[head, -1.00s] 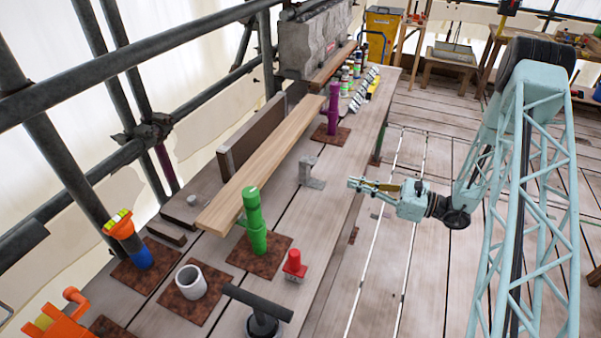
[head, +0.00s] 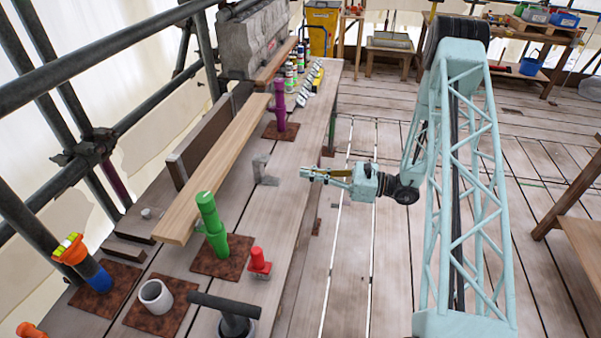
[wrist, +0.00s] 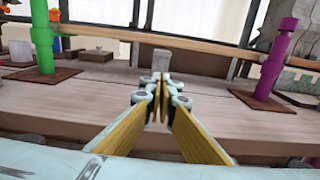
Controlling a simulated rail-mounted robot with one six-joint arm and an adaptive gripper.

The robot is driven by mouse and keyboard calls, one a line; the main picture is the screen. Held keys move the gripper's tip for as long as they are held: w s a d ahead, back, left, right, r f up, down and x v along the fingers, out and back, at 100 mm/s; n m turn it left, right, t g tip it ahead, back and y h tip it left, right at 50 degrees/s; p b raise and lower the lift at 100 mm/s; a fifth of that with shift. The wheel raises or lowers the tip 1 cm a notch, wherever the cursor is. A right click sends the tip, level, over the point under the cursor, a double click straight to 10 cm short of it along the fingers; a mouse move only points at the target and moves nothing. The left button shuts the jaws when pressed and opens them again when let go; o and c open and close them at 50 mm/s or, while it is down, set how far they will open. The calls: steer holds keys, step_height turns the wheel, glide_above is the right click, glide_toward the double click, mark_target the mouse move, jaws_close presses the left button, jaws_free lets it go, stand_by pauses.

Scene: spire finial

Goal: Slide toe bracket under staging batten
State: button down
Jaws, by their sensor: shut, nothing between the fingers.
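The staging batten (head: 217,172) is a long pale wooden plank, raised above the bench between a green post (head: 211,225) and a purple post (head: 279,98). It also crosses the wrist view (wrist: 195,43). The toe bracket (head: 264,171) is a small grey L-shaped metal piece standing on the bench, to the right of the batten and apart from it. In the wrist view its upright plate (wrist: 156,60) shows just beyond my fingertips, its foot hidden by them. My gripper (head: 305,173) is shut and empty, near the bench's front edge, to the right of the bracket.
A red-handled stamp-like piece (head: 260,264), a white cup (head: 156,296) and a black T-handled tool (head: 230,312) stand on the near bench. A dark board (head: 205,140) stands behind the batten. Bottles (head: 291,75) stand at the far end. Bench around the bracket is clear.

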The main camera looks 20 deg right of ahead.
mark_target(262, 166)
steer(key=shift+b+x, duration=0.7)
steer(key=shift+x, duration=5.95)
steer(key=shift+w, duration=0.1)
